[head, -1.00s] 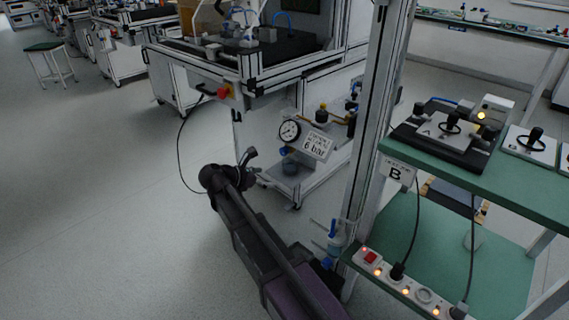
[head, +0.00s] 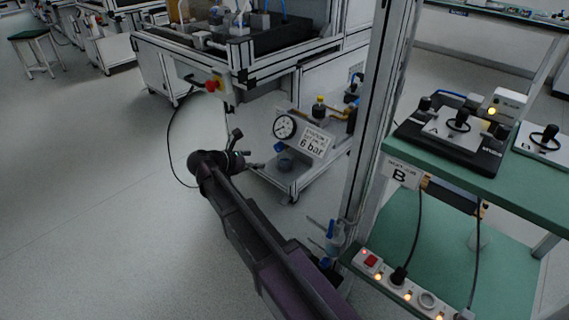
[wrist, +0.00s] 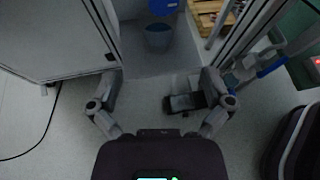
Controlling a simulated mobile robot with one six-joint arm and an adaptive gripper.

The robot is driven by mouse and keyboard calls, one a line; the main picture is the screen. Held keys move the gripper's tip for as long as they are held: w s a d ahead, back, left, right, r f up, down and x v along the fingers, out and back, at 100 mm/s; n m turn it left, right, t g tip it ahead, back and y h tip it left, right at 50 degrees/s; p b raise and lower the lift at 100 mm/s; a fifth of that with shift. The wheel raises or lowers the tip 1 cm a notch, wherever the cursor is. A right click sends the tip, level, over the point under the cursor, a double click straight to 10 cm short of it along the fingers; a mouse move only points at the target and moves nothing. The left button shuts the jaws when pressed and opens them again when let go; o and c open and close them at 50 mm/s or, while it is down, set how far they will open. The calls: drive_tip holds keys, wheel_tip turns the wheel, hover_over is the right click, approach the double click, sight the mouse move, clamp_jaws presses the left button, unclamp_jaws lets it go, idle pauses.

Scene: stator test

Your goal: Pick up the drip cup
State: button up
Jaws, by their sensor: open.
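The drip cup (head: 285,160) is a small blue-grey cup on the bottom shelf of the low cart, below the pressure gauge. In the wrist view the cup (wrist: 158,38) stands upright at the top middle, with a blue round part just above it partly covering its view. My gripper (head: 249,151) is open and empty, left of the cup and apart from it. In the wrist view my gripper (wrist: 160,80) has its two fingers spread wide, with the cup ahead and between their lines.
A gauge (head: 285,126) and a "6 bar" sign (head: 314,142) sit above the cup. A metal post (head: 374,110) and a green bench (head: 480,175) stand to the right. A cabinet (wrist: 50,40) is at left in the wrist view. A black cable (head: 170,150) hangs at left.

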drive_tip(key=b, duration=0.3)
approach(291, 156)
drive_tip(key=shift+x, duration=1)
drive_tip(key=shift+d, duration=0.15)
drive_tip(key=shift+b+x, duration=1.1)
drive_tip(key=shift+x, duration=1.45)
drive_tip(key=shift+f, duration=0.1)
drive_tip(key=shift+s, duration=0.1)
drive_tip(key=c, duration=0.9)
drive_tip(key=s+a, duration=0.8)
drive_tip(key=a, duration=0.1)
drive_tip(key=s+a, duration=0.4)
drive_tip(key=shift+a, duration=0.3)
